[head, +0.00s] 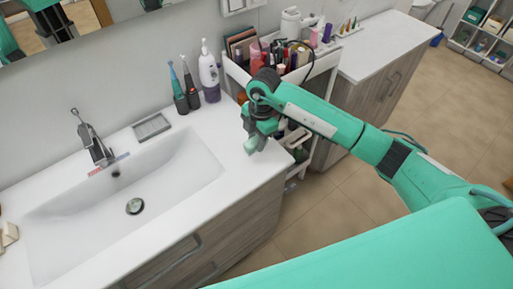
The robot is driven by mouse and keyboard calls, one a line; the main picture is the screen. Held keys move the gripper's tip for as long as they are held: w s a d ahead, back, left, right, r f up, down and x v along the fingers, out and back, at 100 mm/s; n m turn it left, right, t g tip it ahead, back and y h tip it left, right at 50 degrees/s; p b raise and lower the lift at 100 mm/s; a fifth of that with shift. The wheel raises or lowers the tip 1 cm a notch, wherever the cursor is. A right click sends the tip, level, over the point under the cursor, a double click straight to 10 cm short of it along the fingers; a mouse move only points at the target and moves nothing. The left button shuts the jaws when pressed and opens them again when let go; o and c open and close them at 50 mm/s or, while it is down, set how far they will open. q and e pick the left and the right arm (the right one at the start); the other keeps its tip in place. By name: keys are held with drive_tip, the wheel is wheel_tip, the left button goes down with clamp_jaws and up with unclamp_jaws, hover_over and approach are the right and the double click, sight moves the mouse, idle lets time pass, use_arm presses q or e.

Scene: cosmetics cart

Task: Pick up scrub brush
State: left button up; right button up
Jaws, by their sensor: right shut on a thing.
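My right gripper (257,137) reaches in from the right and points down over the right end of the white sink counter, near its edge. It is shut on a small pale-green thing, which I take to be the scrub brush (252,146); it shows only partly, at the fingertips. Whether it touches the counter I cannot tell. My left gripper is not in view.
The sink basin (120,205) and faucet (92,140) are at left. Two electric toothbrushes (178,92) and a white-purple bottle (209,72) stand at the counter's back. A crowded cosmetics cart (234,72) stands right of the counter. The counter's middle front is clear.

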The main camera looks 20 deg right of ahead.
sight(256, 139)
wheel_tip(256, 139, up, 15)
drive_tip(key=b, duration=0.2)
drive_tip(key=shift+r+b, duration=0.2)
drive_tip(key=shift+b, duration=0.2)
drive_tip(key=o, duration=0.4)
drive_tip(key=c, duration=0.3)
